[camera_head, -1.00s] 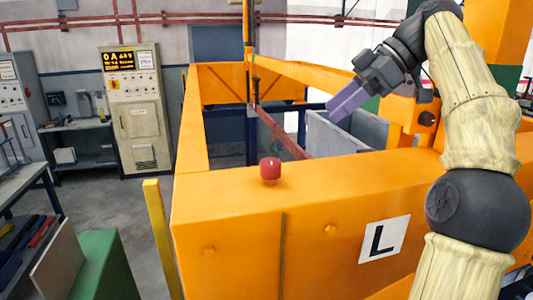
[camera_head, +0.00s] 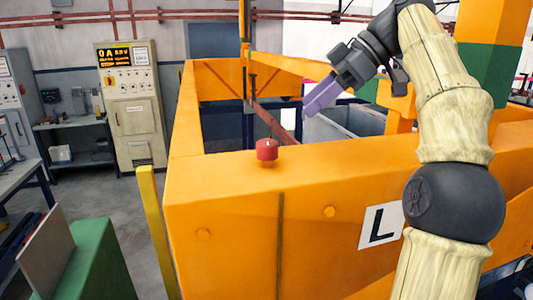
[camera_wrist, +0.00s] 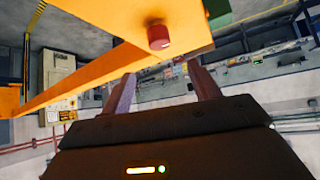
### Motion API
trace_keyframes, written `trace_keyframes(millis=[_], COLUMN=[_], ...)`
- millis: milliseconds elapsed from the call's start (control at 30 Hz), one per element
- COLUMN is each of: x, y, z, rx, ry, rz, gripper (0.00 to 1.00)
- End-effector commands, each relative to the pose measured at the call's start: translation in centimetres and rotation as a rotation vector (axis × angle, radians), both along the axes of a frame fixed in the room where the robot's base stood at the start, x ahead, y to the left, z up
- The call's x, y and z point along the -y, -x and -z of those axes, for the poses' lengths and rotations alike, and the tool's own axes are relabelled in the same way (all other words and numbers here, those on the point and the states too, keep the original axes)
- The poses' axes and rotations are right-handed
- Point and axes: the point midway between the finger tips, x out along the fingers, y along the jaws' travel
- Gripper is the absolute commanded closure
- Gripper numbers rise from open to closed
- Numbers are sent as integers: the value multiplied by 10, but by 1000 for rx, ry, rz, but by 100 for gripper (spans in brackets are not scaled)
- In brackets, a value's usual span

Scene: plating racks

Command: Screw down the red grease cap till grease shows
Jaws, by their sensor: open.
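The red grease cap (camera_head: 267,149) stands upright on top of the orange beam (camera_head: 240,178) in the head view. It is a short red cylinder with a small pale mark on its top. In the wrist view the cap (camera_wrist: 158,37) shows beyond the fingers, apart from them. My gripper (camera_head: 317,102) is up and to the right of the cap, its purple fingers pointing down and left, with nothing held. In the wrist view the two fingers of my gripper (camera_wrist: 164,88) are spread with a clear gap. No grease is visible around the cap.
A white plate marked L (camera_head: 382,226) is on the beam's front face. A yellow post (camera_head: 155,225) and a green block (camera_head: 95,262) stand at the left. A grey bin (camera_head: 340,124) sits behind the beam. The beam top around the cap is clear.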

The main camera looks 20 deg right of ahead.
Motion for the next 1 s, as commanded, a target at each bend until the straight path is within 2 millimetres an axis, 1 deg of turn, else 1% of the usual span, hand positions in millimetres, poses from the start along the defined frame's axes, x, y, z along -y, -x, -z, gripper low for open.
trace_keyframes(millis=[33, 67, 133, 700, 1000], x=[-5, -9, -14, -62, -82], y=[-2, -3, -5, -23, -31], z=[12, 15, 16, 63, 86], rx=[-2, -2, -1, -2, -1], ry=[0, 0, -1, -1, -1], rz=[1, 1, 1, -5, -4], gripper=[39, 39, 39, 39, 39])
